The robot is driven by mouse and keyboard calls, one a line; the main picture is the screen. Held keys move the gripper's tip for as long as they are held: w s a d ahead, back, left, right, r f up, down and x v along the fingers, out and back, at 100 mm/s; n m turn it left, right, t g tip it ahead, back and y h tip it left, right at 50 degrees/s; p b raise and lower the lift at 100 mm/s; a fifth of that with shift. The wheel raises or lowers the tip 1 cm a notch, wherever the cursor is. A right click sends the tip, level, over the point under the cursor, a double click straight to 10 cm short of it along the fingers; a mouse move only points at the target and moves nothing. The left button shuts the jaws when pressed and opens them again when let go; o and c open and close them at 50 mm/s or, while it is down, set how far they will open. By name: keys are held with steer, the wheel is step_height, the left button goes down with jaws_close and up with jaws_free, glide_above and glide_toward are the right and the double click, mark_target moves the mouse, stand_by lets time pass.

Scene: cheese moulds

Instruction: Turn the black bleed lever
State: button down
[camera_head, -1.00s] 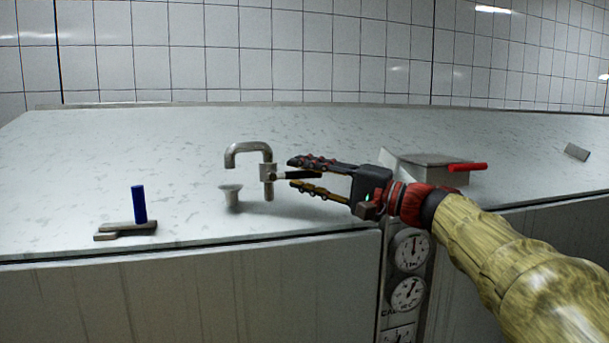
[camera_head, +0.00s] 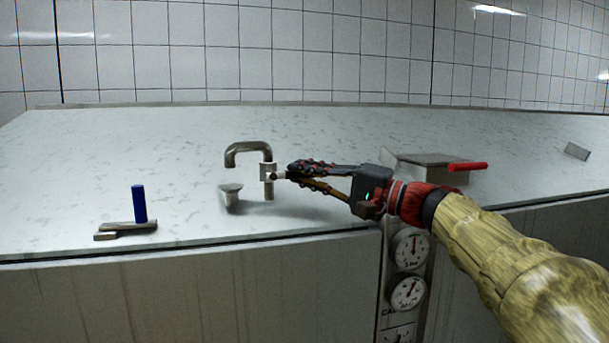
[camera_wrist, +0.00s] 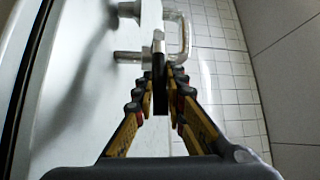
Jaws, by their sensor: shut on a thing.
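The black bleed lever (camera_wrist: 160,72) sticks out from a metal tap with a curved spout (camera_head: 249,149) on the counter. In the head view the lever is mostly hidden by my fingers. My gripper (camera_head: 291,171) comes from the right and is shut on the lever, with a finger on each side of it. In the wrist view, my gripper (camera_wrist: 161,88) has its fingertips close around the lever, and the tap body (camera_wrist: 133,57) shows beyond it. A small pale funnel-shaped cup (camera_head: 231,194) stands below the spout.
A blue-handled lever (camera_head: 139,204) on a metal base stands at the left. A metal box (camera_head: 432,165) with a red handle (camera_head: 467,167) is at the right, behind my arm. Round gauges (camera_head: 408,292) are on the front below the pale counter (camera_head: 90,170).

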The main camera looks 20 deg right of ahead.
stand_by(0.3)
steer(key=shift+a+r+n+g+h+p, duration=0.1)
steer(key=shift+r+n+g+h+p, duration=0.2)
steer(key=shift+r+n+g+h, duration=0.55)
steer(key=shift+a+r+n+g+h+p, duration=0.25)
steer(key=shift+r+n+g+h+p, duration=0.1)
steer(key=shift+r+n+h+p, duration=0.25)
steer(key=shift+a+r+n+g+h+p, duration=0.2)
steer(key=shift+r+n+g+h+p, duration=0.1)
steer(key=shift+r+n+h+p, duration=0.3)
steer(key=shift+a+r+n+g+h+p, duration=0.4)
steer(key=shift+a+r+n+h+p, duration=0.35)
steer(key=shift+n+h+p, duration=0.4)
steer(key=shift+a+n+h+p, duration=0.3)
steer(key=shift+a+h+p, duration=0.1)
steer(key=shift+h+p, duration=0.25)
steer(key=c, duration=1.8)
jaws_free()
steer(key=shift+r, duration=0.15)
